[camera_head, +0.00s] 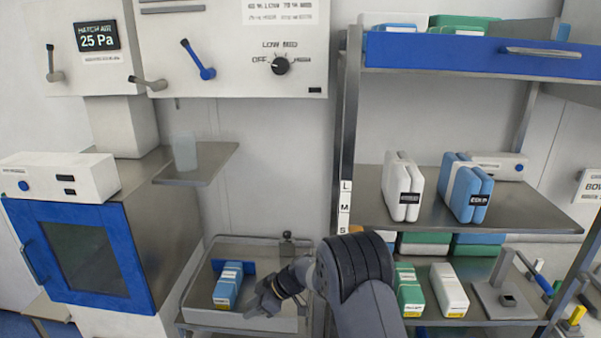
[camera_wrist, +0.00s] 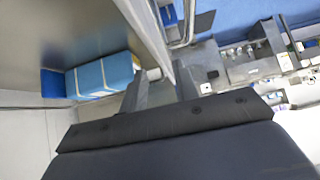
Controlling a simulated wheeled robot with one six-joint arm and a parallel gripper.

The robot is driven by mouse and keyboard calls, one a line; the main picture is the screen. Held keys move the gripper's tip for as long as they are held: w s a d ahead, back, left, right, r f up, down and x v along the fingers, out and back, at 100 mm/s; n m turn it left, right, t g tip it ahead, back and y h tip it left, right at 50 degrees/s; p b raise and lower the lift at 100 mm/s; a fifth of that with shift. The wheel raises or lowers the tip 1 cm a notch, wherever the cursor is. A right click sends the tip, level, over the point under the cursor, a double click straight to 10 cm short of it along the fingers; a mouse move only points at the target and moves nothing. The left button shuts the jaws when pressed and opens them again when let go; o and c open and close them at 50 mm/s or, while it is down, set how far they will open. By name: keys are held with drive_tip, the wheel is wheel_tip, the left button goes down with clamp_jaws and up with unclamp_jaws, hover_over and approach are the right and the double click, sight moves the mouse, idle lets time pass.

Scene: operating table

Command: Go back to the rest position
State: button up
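My gripper (camera_head: 262,302) is at the lower middle of the head view, above the right part of a clear-walled tray (camera_head: 290,323). In the wrist view its two fingers (camera_wrist: 160,88) stand apart with nothing held between them. A blue-and-white box (camera_head: 228,286) lies in the tray, to the left of my gripper and apart from it. The same box (camera_wrist: 103,74) shows in the wrist view to the left of the fingers. My arm reaches in from the lower right and hides part of the tray's right side.
A shelf rack (camera_head: 470,205) with several boxes stands close on the right of my arm. A blue-doored cabinet (camera_head: 85,262) stands left of the tray. A small ledge with a translucent cup (camera_head: 185,152) is above. A control panel with a knob (camera_head: 280,65) is on the wall.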

sight(230, 323)
drive_tip(key=shift+s+d, duration=0.1)
drive_tip(key=p+x, duration=0.2)
drive_tip(key=x, duration=0.4)
drive_tip(key=shift+a+f, duration=0.15)
drive_tip(key=shift+a, duration=0.2)
drive_tip(key=shift+s+n+t, duration=0.4)
drive_tip(key=shift+n+t, duration=0.1)
drive_tip(key=shift+t, duration=0.3)
drive_tip(key=shift+s, duration=0.1)
